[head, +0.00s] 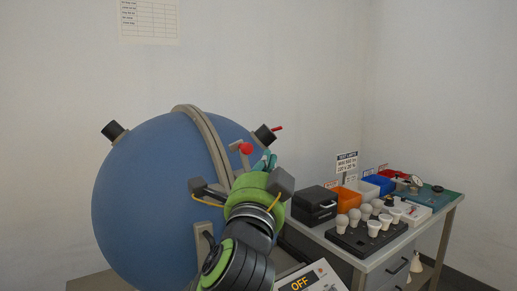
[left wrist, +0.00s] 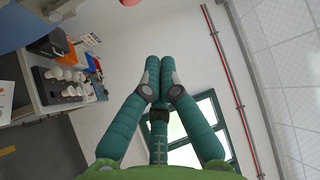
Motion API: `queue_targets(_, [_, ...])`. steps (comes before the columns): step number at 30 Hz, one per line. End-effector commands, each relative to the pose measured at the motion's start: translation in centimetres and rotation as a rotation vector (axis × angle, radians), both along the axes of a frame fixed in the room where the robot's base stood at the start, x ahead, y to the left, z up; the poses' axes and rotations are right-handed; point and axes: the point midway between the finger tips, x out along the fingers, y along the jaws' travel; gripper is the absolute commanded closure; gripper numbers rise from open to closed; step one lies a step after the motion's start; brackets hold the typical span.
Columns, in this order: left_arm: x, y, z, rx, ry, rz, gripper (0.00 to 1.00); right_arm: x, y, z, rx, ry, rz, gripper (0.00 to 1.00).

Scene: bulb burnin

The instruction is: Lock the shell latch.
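A large blue sphere shell (head: 150,195) fills the left middle of the head view, with a grey seam band (head: 212,140) running over it. A red ball knob (head: 246,148), seemingly the latch handle, stands at the seam on the near side. My left gripper (head: 265,162) is just right of the knob, apart from it in the picture. In the left wrist view its teal fingers (left wrist: 160,62) meet at the tips with nothing seen between them. Part of the red knob (left wrist: 130,2) shows at that view's top edge. My left wrist hides the latch's lower part. My right gripper is not in view.
A bench (head: 375,262) at the right holds a black case (head: 314,204), a bulb rack (head: 352,236), orange and blue bins (head: 380,184) and a green board (head: 440,200). A control box (head: 301,283) reading OFF is below my arm. Dark ports (head: 114,131) stick out of the sphere.

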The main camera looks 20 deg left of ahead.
Motion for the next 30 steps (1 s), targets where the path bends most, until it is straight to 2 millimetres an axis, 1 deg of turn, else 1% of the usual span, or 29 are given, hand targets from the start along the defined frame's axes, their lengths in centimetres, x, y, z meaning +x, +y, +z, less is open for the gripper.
queue_targets(6, [0.0,0.0,0.1,0.001,-0.002,0.001,1.0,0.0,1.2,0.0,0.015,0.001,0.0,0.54])
queue_targets(11, [0.2,0.0,0.2,0.001,-0.001,0.001,1.0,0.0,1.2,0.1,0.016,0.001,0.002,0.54])
queue_targets(14, [1.0,0.2,0.6,0.001,-0.001,0.001,1.0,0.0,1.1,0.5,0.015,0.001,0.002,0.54])
queue_targets(17, [2.5,0.4,1.1,0.002,0.001,0.005,1.0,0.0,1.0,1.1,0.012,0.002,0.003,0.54])
queue_targets(24, [6.9,1.0,2.7,0.001,0.0,0.004,1.0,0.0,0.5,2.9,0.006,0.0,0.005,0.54])
queue_targets(28, [9.0,1.3,3.3,0.001,0.001,0.002,1.0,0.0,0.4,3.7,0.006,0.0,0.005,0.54])
queue_targets(30, [9.5,1.6,3.3,0.002,0.001,0.002,1.0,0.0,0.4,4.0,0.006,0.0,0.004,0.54])
